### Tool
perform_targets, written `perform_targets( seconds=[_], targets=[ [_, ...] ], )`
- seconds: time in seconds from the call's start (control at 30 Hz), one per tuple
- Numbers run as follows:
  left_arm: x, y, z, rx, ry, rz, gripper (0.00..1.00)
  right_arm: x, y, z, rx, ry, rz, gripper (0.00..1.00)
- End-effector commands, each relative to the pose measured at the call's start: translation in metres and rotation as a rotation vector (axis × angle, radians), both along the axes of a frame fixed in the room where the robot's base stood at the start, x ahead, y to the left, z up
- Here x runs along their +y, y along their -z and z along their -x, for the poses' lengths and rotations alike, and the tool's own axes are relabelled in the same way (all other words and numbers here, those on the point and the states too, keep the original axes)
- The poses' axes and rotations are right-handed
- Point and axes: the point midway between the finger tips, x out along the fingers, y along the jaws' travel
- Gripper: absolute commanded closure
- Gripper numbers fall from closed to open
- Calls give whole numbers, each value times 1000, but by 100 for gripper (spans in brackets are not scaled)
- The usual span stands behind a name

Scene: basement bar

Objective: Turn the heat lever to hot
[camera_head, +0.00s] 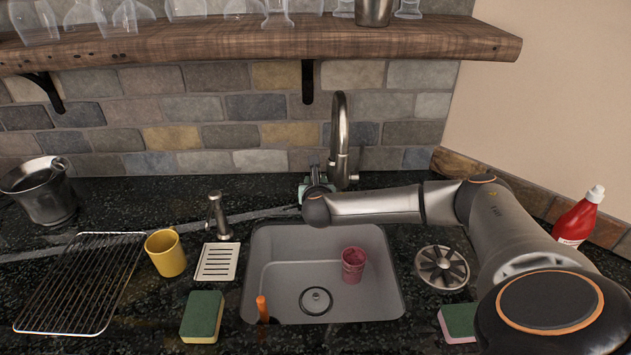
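A tall metal gooseneck faucet (341,125) stands upright behind the sink, against the stone wall. My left gripper is not in view.
The grey sink (258,262) holds a red cup (353,264) and an orange stick-like item (262,309). Around it are a yellow mug (166,253), sponges (202,317), a wire rack (82,283), a soap dispenser (219,214) and a red bottle (577,219). A wooden shelf (265,42) overhangs the counter.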

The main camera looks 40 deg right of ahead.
Motion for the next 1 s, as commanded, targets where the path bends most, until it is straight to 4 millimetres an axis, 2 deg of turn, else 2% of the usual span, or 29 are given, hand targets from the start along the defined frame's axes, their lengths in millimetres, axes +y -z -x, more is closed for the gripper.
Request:
perform_targets(
  seconds=[0.27, 0.6, 1.0],
  targets=[
    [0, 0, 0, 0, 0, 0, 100, -1, 1, -1, 0, 0, 0, 62],
    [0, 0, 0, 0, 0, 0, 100, -1, 1, -1, 0, 0, 0, 100],
    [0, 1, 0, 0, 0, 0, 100, -1, 2, 0, -1, 1, 3, 100]
  ],
)
